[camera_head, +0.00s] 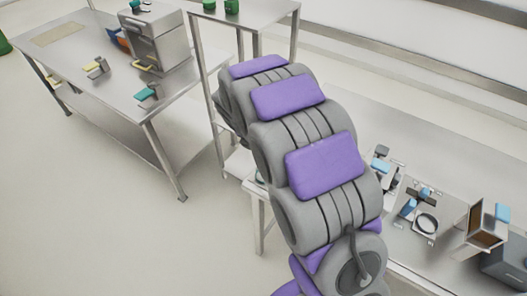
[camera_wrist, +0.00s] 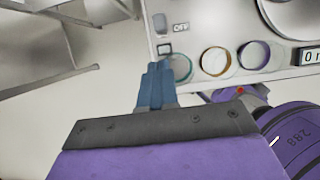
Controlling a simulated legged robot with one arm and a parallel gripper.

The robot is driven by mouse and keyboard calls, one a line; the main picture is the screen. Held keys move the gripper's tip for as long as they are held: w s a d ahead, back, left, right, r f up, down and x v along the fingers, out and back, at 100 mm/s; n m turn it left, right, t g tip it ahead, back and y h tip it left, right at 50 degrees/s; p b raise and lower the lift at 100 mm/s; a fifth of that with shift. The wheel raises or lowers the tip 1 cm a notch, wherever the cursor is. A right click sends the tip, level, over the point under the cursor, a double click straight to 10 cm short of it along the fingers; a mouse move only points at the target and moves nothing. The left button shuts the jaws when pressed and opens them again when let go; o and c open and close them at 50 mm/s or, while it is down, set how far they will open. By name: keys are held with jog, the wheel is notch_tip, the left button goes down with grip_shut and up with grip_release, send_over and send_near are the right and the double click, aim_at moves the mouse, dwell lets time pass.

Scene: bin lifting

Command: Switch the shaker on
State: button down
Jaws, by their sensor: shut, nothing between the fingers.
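In the wrist view, a pale device panel (camera_wrist: 205,35), which looks like the shaker's front, fills the upper right. It carries a small switch (camera_wrist: 164,48) below a label reading OFF (camera_wrist: 181,28), and a dark square (camera_wrist: 160,22) above. Three round dials or rings (camera_wrist: 216,61) sit in a row to the right, with a small digital display (camera_wrist: 309,56) at the right edge. My gripper (camera_wrist: 157,68) has its blue fingers together and empty, with the tips just below the switch. Whether they touch the panel I cannot tell. In the head view my arm hides the gripper.
In the head view, a metal bench (camera_head: 455,155) with several devices runs along the right. A steel table (camera_head: 75,70) holding a boxy metal unit (camera_head: 160,42) stands at the left. A shelf rack (camera_head: 265,17) stands between them. The floor at lower left is clear.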

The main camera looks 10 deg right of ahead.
jog(key=b+x, duration=0.2)
jog(key=x, duration=0.8)
jog(key=shift+b, duration=0.4)
jog(key=shift+r, duration=0.1)
jog(key=shift+w+d+r+p, duration=0.1)
jog(key=shift+w+p, duration=0.05)
jog(key=shift+p, duration=0.4)
jog(key=w+d+p, duration=0.1)
jog(key=p, duration=0.2)
jog(key=shift+w+d+r, duration=0.15)
jog(key=shift+w+d, duration=0.1)
jog(key=shift+w, duration=0.05)
jog(key=w+d+p, duration=0.1)
jog(key=p, duration=0.2)
jog(key=shift+w+d, duration=0.15)
jog(key=shift+w, duration=0.05)
jog(key=shift+w+d+f, duration=0.15)
jog(key=shift+f, duration=0.1)
